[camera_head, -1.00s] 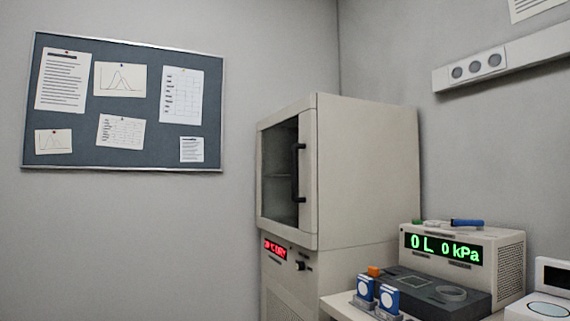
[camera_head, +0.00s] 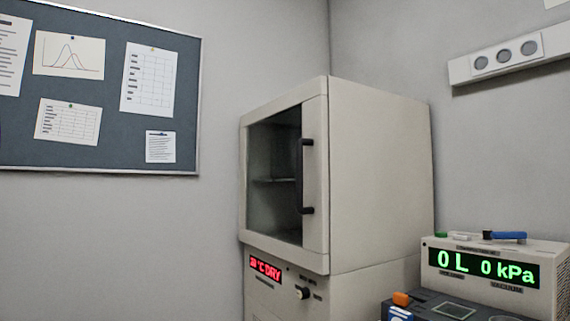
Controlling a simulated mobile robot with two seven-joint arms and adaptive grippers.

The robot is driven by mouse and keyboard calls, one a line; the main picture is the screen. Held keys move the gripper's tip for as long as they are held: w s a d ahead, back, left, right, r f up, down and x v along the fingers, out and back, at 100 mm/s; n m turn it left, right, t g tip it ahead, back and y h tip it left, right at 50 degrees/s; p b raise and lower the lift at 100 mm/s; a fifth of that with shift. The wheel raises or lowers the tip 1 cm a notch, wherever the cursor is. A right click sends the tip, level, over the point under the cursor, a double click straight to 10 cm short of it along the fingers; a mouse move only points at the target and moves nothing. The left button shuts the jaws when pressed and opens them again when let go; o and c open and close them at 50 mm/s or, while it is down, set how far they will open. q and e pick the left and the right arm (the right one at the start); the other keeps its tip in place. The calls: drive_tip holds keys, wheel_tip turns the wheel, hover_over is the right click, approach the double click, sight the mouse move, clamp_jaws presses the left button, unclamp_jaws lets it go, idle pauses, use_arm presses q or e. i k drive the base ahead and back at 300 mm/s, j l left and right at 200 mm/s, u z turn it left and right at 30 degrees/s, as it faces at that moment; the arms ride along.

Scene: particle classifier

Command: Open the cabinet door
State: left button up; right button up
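The cabinet (camera_head: 380,180) is a pale beige box standing against the back corner, right of the picture's middle. Its door (camera_head: 314,180) faces left and towards me, with a dark glass pane (camera_head: 272,175) in a pale frame. The door looks shut. A black vertical bar handle (camera_head: 301,176) is on the door's right side. A shelf shows dimly behind the glass. Neither of my grippers is in the head view.
Below the door are a red display (camera_head: 265,269) and a black knob (camera_head: 302,293). At the lower right stand a device with green digits (camera_head: 486,267) and a dark unit (camera_head: 455,309). A pinboard (camera_head: 110,109) and a socket strip (camera_head: 500,56) hang on the walls.

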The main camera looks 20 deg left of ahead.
sight(312, 151)
drive_tip(key=i+j, duration=0.15)
drive_tip(key=j, duration=0.2)
drive_tip(key=i+j, duration=0.2)
drive_tip(key=j, duration=0.15)
drive_tip(key=i+j, duration=0.15)
drive_tip(key=j, duration=0.25)
